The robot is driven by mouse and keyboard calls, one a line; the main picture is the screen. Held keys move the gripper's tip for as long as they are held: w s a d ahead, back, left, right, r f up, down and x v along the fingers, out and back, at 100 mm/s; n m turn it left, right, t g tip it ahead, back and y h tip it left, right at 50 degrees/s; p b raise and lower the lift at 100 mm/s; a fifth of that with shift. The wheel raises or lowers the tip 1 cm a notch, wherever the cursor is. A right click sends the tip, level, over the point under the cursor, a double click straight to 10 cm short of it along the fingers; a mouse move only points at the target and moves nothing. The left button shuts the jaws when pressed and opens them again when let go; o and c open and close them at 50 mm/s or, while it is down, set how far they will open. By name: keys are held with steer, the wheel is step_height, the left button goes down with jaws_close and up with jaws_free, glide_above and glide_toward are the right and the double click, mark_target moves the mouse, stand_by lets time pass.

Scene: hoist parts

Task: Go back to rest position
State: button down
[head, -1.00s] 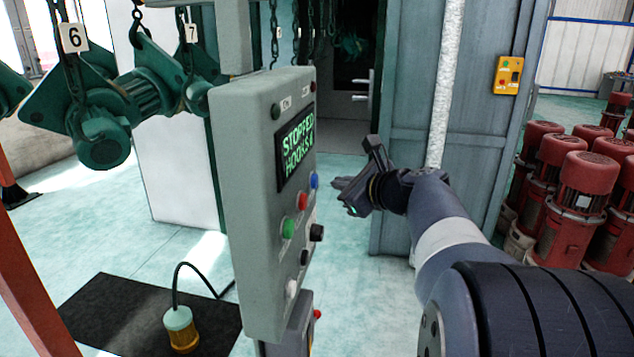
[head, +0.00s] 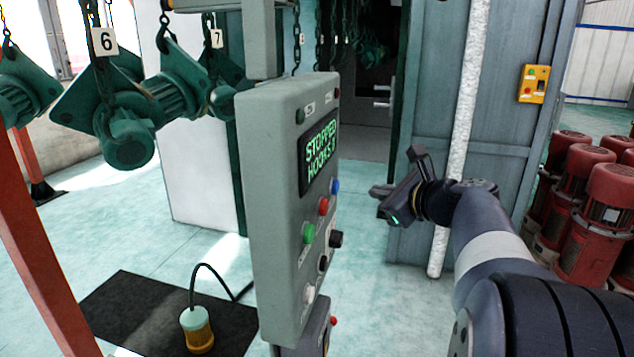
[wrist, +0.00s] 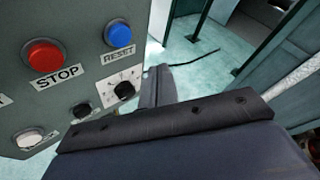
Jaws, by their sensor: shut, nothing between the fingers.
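My gripper (head: 388,205) is shut and empty. In the head view it is in the air just right of the grey control panel (head: 270,210), apart from it. The panel has a lit display (head: 320,155) reading "STOPPED" with a "HOOKS" line below, and green, red, blue, black and white controls. In the wrist view the red STOP button (wrist: 44,56), the blue RESET button (wrist: 118,34) and a black selector knob (wrist: 124,90) show on the panel at the left. The dark gripper body (wrist: 170,125) fills the lower part of that view.
Green hoist parts (head: 130,135) hang on chains with tags 6 and 7 at the left. Red motors (head: 606,205) crowd the right. A white pole (head: 462,140) and grey cabinet (head: 420,150) stand behind my arm.

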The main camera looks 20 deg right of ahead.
steer(key=shift+s+d, duration=0.6)
steer(key=shift+d, duration=0.25)
steer(key=shift+s+d, duration=0.55)
steer(key=shift+d, duration=0.25)
